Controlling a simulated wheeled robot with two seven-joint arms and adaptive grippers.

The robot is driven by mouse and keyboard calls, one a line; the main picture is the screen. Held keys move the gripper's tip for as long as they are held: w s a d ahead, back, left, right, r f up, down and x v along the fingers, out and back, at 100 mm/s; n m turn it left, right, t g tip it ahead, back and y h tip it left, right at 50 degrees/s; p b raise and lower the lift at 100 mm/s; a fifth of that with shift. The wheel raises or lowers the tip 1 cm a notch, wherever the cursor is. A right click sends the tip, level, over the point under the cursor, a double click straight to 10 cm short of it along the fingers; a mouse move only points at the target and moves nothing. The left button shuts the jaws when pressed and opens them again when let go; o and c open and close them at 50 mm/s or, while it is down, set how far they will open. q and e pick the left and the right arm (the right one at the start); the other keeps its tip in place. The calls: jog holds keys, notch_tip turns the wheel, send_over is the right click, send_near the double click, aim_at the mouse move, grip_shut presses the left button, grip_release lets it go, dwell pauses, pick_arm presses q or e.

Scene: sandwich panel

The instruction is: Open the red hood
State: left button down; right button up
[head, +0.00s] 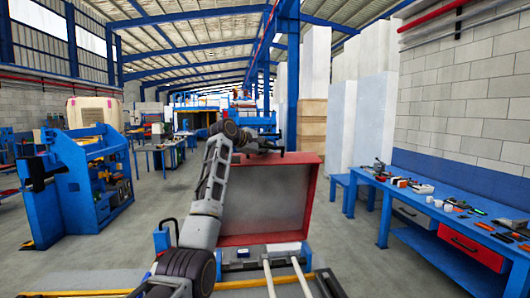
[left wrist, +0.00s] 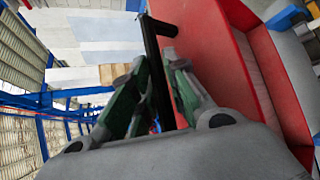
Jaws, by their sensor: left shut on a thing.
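The red hood (head: 308,200) stands raised, close to upright, in the middle of the head view. Its grey inner face is turned toward me, with red side walls and a red lower edge. My left arm reaches up along the hood's left side. My left gripper (head: 263,147) is at its top edge. In the left wrist view, the green-padded fingers of my left gripper (left wrist: 157,88) are shut on a black bar handle (left wrist: 153,45). The red outer face of the hood (left wrist: 205,50) is beside the fingers there. My right gripper is not seen.
A blue base (head: 228,268) with small items and two white rails (head: 300,275) lies below the hood. A blue workbench (head: 400,185) with tools and a red drawer (head: 470,249) stands at the right. A blue machine (head: 75,185) stands at the left. Floor between is clear.

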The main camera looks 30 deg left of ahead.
pick_arm(q)
jog(key=shift+w+a, duration=0.15)
jog(key=shift+w, duration=0.05)
dwell(0.3)
jog(key=c, duration=1.5)
grip_release()
jog(key=shift+s, duration=0.1)
jog(key=v, duration=1.2)
